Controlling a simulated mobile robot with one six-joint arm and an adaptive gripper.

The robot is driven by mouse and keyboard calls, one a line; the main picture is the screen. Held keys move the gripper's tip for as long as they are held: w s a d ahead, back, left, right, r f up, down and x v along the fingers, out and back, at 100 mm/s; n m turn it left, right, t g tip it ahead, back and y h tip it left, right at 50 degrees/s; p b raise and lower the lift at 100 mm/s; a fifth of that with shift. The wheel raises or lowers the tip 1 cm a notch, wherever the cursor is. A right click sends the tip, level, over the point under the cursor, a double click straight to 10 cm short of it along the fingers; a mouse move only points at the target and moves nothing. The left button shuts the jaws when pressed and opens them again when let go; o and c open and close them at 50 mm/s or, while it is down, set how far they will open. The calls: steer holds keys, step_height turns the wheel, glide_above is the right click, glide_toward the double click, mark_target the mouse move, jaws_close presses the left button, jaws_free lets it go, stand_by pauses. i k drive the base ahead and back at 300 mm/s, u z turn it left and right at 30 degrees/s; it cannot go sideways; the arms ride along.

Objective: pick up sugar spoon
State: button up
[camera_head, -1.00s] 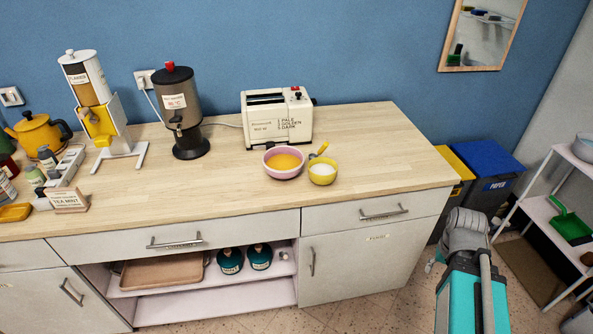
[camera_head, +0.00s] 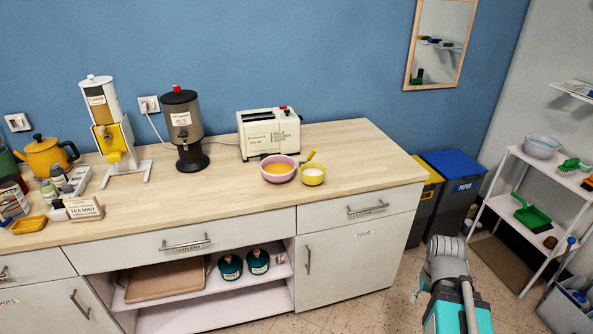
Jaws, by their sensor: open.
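The sugar spoon (camera_head: 311,155) stands tilted in a small yellow bowl (camera_head: 313,180) of white sugar on the wooden counter. Its yellow handle leans up over the bowl's back rim; its lower end is hidden. My arm is at the bottom right, in front of the counter and well apart from the bowl. Only a small part of my gripper (camera_head: 415,296) shows, left of the arm. It is open, low and away from the spoon.
A pink bowl (camera_head: 278,175) with orange contents stands close left of the sugar bowl. A cream toaster (camera_head: 268,136) stands behind. The counter (camera_head: 375,165) is clear to the right. Bins (camera_head: 455,185) and a white shelf rack (camera_head: 497,190) stand further right.

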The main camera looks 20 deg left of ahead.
mark_target(313, 152)
steer(key=u, duration=1.6)
steer(key=i, duration=1)
steer(key=z, duration=0.05)
